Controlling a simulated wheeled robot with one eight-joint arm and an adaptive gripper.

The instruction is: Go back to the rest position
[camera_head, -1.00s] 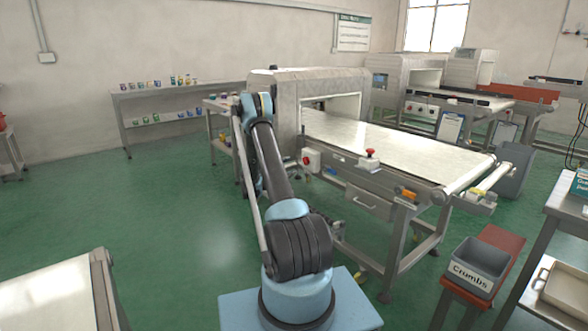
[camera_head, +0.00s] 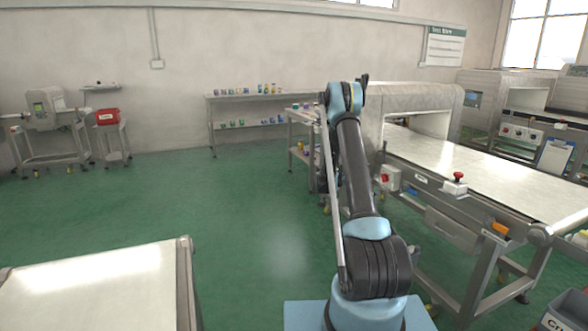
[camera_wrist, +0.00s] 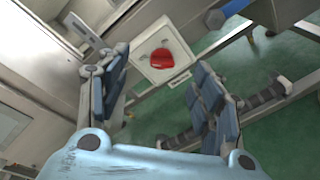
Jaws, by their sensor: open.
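My gripper (camera_wrist: 165,100) is open in the wrist view, its two dark padded fingers spread apart with nothing between them. Beyond the fingers is a white box with a red knob (camera_wrist: 162,58) on the side of the metal detector's frame. The same red-knobbed box (camera_head: 388,178) shows in the head view, right of my raised arm. In the head view my arm stands bent upward and my gripper is hidden behind it. The metal detector (camera_head: 425,97) with its pale conveyor belt (camera_head: 470,168) is to the right.
A red emergency button (camera_head: 458,178) stands on the conveyor's near edge. A belt table (camera_head: 95,285) is at front left. A shelf (camera_head: 245,110) with small items stands by the back wall. A machine (camera_head: 45,110) and a red container (camera_head: 108,117) are at far left. Green floor lies clear between.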

